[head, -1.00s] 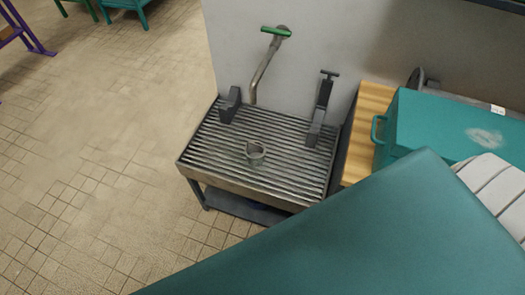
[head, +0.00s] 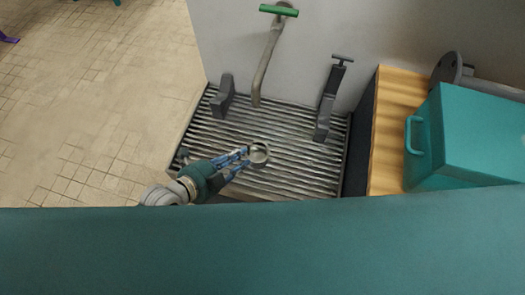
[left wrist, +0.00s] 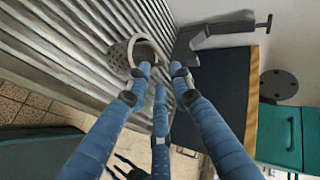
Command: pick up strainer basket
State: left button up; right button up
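The strainer basket (head: 259,154) is a small round grey cup standing on the slatted metal grate (head: 300,172). In the left wrist view, the basket (left wrist: 146,53) shows an open rim and a perforated side. My left gripper (head: 244,160) reaches in from the left with blue fingers spread and tips close to the basket's near left side. In the left wrist view, the fingertips (left wrist: 161,72) are apart, with one overlapping the basket's rim; I cannot tell whether it touches.
A grey clamp (head: 328,100) stands right of the basket and a grey block (head: 223,98) to its left. A pipe with a green handle (head: 279,10) hangs above the grate. A wooden top (head: 396,105) with a teal box (head: 475,135) is at right. Open tiled floor lies left.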

aim_at(255, 155)
pick_arm(q)
jog(key=x, duration=0.8)
jog(key=shift+w+f, duration=0.2)
jog(key=shift+f, duration=0.1)
grip_shut()
